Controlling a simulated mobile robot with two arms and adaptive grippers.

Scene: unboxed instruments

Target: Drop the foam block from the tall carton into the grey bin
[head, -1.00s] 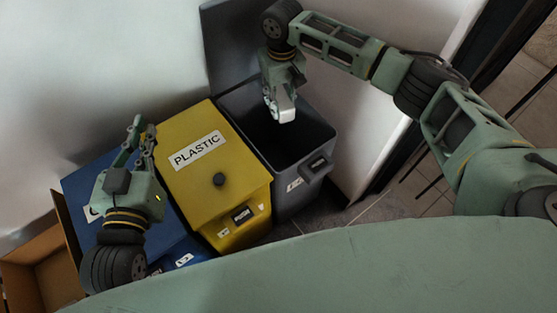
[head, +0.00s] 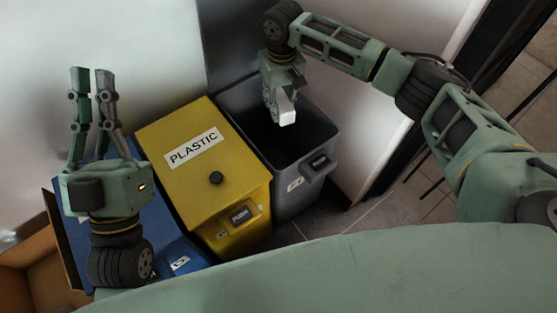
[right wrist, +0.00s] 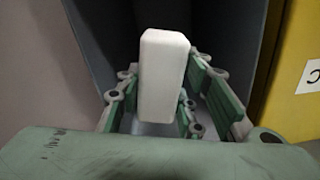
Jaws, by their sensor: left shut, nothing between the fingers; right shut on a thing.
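The white foam block (head: 286,109) is held in my right gripper (head: 284,92), which is shut on it. The block hangs in the air above the open mouth of the grey bin (head: 327,157). In the right wrist view the block (right wrist: 163,75) stands lengthwise between the fingers (right wrist: 160,100), with the dark bin interior behind it. The grey bin's lid is raised at the back. My left gripper (head: 92,72) is shut and empty, with its fingers pointing up, above the blue bin. The tall carton cannot be made out for certain.
A yellow bin (head: 168,128) with a closed lid marked PLASTIC stands left of the grey bin. A blue bin (head: 165,225) stands left of that. An open cardboard box (head: 32,262) lies at the lower left. Walls stand close behind and to the right.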

